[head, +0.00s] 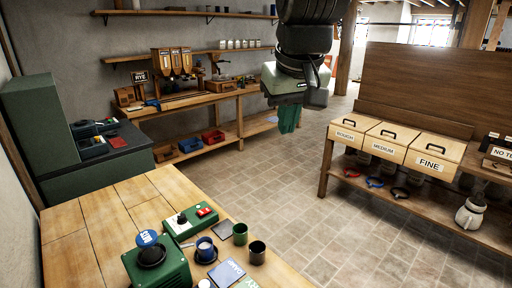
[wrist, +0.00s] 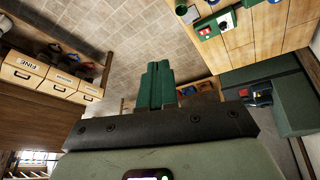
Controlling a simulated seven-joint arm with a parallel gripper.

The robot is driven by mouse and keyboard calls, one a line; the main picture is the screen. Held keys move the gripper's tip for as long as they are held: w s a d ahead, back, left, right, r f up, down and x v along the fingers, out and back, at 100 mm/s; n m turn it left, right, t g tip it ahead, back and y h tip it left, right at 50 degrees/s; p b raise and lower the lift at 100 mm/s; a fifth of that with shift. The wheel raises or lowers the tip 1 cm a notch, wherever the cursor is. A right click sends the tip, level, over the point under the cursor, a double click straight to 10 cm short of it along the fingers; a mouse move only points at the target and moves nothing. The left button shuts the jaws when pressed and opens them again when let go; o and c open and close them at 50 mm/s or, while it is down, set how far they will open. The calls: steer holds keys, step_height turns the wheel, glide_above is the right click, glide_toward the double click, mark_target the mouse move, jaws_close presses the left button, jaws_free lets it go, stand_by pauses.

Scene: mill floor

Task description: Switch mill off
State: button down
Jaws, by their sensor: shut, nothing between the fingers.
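A green mill (head: 158,268) with a dark top and a blue round tag (head: 146,238) stands on the wooden table at the front. The control box also shows at the upper right of the wrist view (wrist: 214,27). I cannot tell the switch's position. My gripper (head: 288,120) hangs over the floor, well apart from the table and control box. Its green fingers, also in the wrist view (wrist: 155,87), are shut and empty.
A bench with labelled bins (head: 430,157) is at the right. A shelf bench (head: 205,98) stands against the back wall. The floor (head: 270,175) between is clear.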

steer(key=w+a+f+n, duration=0.1)
steer(key=w+a+f, duration=0.15)
steer(key=w, duration=0.25)
steer(key=w+a+f+n, duration=0.1)
steer(key=w+a, duration=0.2)
steer(key=w, duration=0.1)
steer(key=n+g+y, duration=0.2)
steer(key=n+g, duration=0.1)
glide_above(202, 212)
steer(key=s+d, duration=0.2)
steer(key=d, duration=0.2)
step_height(202, 212, down, 25)
steer(key=shift+a+f, duration=0.2)
steer(key=shift+a, duration=0.05)
steer(key=shift+f, duration=0.15)
steer(key=x, duration=1.2)
steer(key=shift+s+d+f, duration=0.15)
steer(key=shift+f, duration=0.75)
steer(key=shift+s, duration=0.1)
